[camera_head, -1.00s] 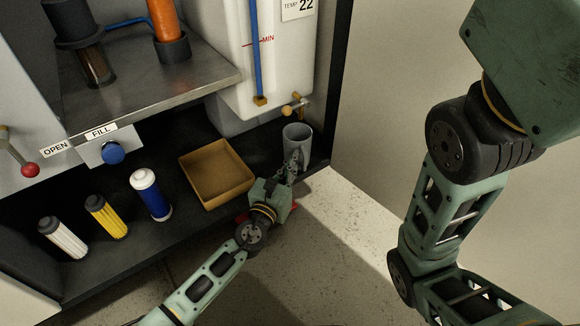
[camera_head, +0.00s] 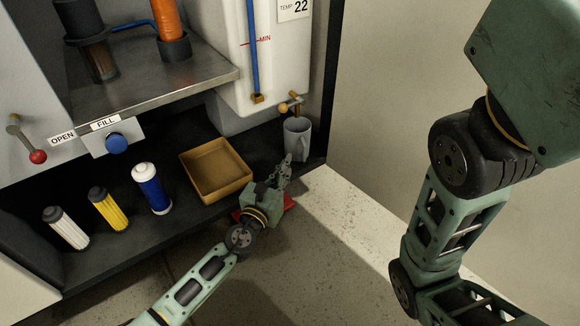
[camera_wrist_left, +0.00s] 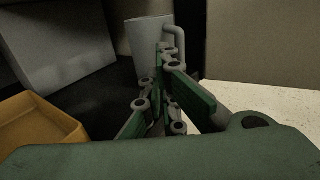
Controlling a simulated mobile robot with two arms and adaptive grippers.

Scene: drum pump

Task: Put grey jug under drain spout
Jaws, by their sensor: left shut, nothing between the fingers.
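The grey jug (camera_head: 296,140) stands upright on the dark shelf near its right end, below the brass drain spout (camera_head: 288,106) of the white tank. In the left wrist view the jug (camera_wrist_left: 143,38) is ahead, with its handle on the right. My left gripper (camera_head: 286,164) is just in front of the jug, shut and empty, its fingers seeming apart from it. The wrist view shows the gripper fingers (camera_wrist_left: 165,100) partly covering the jug's lower part. My right arm's links show at the right; its gripper is out of view.
A tan open tray (camera_head: 216,190) sits left of the jug. White, yellow and blue filter cartridges (camera_head: 152,188) stand further left. The white tank (camera_head: 272,65) hangs above. The shelf's side wall is close on the jug's right.

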